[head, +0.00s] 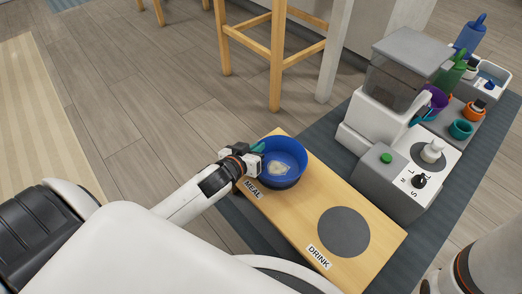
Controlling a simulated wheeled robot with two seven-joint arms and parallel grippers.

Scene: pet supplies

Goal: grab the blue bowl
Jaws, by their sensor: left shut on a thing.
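The blue bowl (285,175) stands upright at the MEAL end of the wooden board (309,209), with a small pale patch on its inside bottom. My left gripper (258,150) reaches in from the left and is shut on the bowl's left rim. The fingertips are small and partly hidden at the rim. Of my right arm only a link shows at the bottom right; its gripper is out of the picture.
A dark round spot (343,232) by the DRINK label is empty. A grey and white dispenser (391,107) stands on the mat at the right, with several bottles and cups behind it. A wooden stool (276,60) stands beyond the board.

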